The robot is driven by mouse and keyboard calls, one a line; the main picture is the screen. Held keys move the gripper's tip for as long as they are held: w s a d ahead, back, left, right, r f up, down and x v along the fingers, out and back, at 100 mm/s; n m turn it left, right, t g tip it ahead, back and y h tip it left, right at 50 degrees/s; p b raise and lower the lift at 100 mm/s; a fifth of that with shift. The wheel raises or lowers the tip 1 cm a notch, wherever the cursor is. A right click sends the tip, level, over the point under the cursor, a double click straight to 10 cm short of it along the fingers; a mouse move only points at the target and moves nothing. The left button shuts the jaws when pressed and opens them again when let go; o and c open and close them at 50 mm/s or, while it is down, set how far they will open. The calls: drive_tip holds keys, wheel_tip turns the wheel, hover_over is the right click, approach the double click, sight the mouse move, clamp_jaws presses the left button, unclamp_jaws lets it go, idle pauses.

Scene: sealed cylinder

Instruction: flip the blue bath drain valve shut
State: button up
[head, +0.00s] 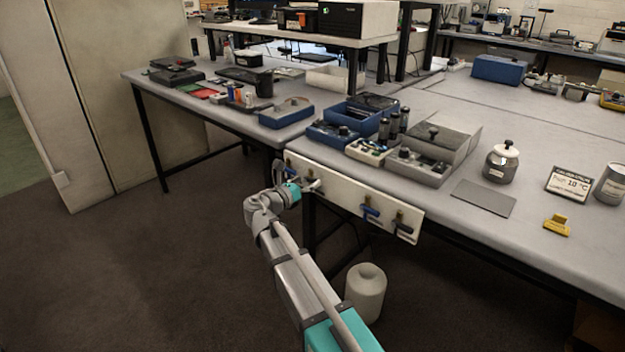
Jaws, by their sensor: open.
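A white panel (338,193) with several valves is fixed along the front edge of the right bench. A valve with a blue handle (370,211) sits on the panel right of its middle, its handle tilted slightly down to the right. Another valve (400,222) with a brass-coloured body sits near the right end; its handle is too small to read clearly. My gripper (312,185) is in front of the left part of the panel, left of the blue handle and apart from it. It is open and looks empty. It hides part of the panel's left end.
Blue and grey instrument boxes (432,150) stand on the bench above the panel. A white container (365,290) stands on the floor below. A jar (500,163), a dark mat (483,197) and a yellow item (557,225) are on the right. The floor at left is clear.

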drive_tip(key=shift+x, duration=0.85)
drive_tip(key=shift+c, duration=0.3)
drive_tip(key=c, duration=0.8)
